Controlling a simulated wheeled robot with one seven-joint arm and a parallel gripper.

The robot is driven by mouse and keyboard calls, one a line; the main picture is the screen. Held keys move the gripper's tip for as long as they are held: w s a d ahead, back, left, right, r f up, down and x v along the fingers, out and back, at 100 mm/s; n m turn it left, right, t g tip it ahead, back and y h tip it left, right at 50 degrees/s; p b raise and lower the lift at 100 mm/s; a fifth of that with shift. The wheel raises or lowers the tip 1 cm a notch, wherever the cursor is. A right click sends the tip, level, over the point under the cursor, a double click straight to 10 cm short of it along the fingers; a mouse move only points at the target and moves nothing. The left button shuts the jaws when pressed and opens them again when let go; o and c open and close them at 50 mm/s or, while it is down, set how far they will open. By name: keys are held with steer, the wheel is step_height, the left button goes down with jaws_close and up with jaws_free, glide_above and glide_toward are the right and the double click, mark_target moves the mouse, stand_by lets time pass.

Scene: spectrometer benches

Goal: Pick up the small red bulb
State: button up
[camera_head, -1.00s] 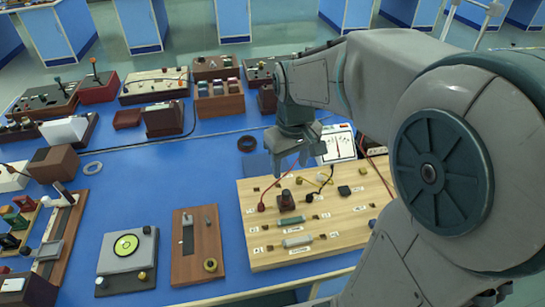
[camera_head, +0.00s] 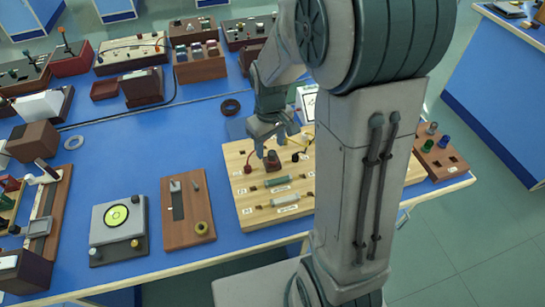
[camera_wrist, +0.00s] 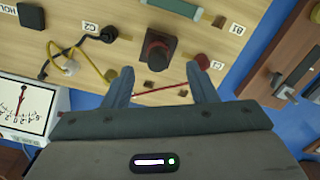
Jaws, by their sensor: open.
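A dark red, round-topped piece (camera_wrist: 157,50) stands upright on a dark square base on the pale wooden circuit board (camera_wrist: 105,18). It looks like the red bulb, but I cannot tell for sure. In the head view it is a small dark brown shape (camera_head: 272,160). My gripper (camera_wrist: 159,74) is open and empty. Its fingers point at the board, and the piece shows beyond the gap between the fingertips, apart from both. In the head view my gripper (camera_head: 276,143) hangs just above and behind the piece.
A red plug (camera_wrist: 200,62) with a red wire is close to the right fingertip. A yellow wire (camera_wrist: 92,55) and a black plug (camera_wrist: 108,33) lie left of the fingers. A meter (camera_wrist: 25,100) stands at the left. Blue table shows left of the board.

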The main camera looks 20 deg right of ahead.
mark_target(272, 152)
steer(key=f, duration=0.4)
steer(key=shift+s+d+f, duration=0.15)
steer(key=shift+d, duration=0.05)
steer(key=c, duration=1.1)
steer(key=shift+o, duration=0.2)
steer(key=shift+r, duration=0.6)
steer(key=r, duration=0.1)
steer(key=s+r, duration=0.1)
steer(key=r, duration=0.1)
steer(key=shift+d+r, duration=0.15)
steer(key=shift+r, duration=0.15)
steer(key=s+d+r+p, duration=0.1)
steer(key=s+d+r, duration=0.2)
steer(key=s+r, duration=0.6)
steer(key=shift+s+d+p, duration=0.2)
steer(key=shift+s+p, duration=0.2)
steer(key=shift+s, duration=0.1)
